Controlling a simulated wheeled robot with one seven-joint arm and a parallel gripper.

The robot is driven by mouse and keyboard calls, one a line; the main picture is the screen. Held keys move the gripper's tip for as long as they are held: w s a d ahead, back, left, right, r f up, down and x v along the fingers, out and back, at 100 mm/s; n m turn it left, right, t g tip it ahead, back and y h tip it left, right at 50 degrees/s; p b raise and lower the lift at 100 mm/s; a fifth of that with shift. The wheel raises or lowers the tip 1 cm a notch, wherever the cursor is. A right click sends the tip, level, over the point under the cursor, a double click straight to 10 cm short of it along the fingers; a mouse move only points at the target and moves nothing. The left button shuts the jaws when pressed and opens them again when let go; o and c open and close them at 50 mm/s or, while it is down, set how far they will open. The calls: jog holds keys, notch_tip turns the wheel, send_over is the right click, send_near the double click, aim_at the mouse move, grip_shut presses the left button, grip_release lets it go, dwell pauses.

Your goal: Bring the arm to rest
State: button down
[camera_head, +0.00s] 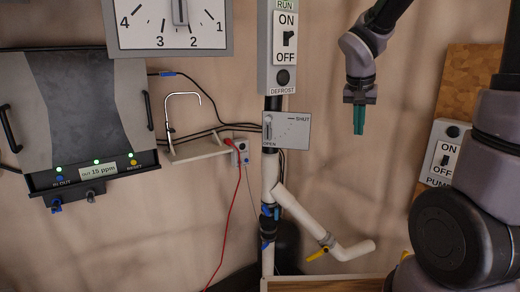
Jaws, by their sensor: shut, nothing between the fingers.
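My gripper (359,119) hangs from my arm in the upper right of the head view, with its green fingers pointing down. The fingers are together, shut with nothing between them. It is in front of the bare wall, right of the RUN/DEFROST switch panel (285,50), and touches nothing that I can see. My thick grey arm links fill the right edge and hide part of the wall there.
The open/shut lever plate (297,131) sits on the white pipe (290,200). A pump switch (444,152) is at the right, beside my arm. A dial (168,25), a grey unit (85,115) and a small shelf (195,149) are left. A wooden edge (330,285) runs below.

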jog(key=s+a+r+t+y, duration=0.1)
jog(key=s+r+t+y, duration=0.1)
jog(key=s+r, duration=0.3)
jog(key=s+a+r+n+t+y, duration=0.1)
jog(key=s+r, duration=0.4)
jog(key=s, duration=0.6)
jog(key=shift+a+r+t+y, duration=0.3)
jog(key=shift+a+t+y, duration=0.15)
jog(key=shift+y, duration=0.25)
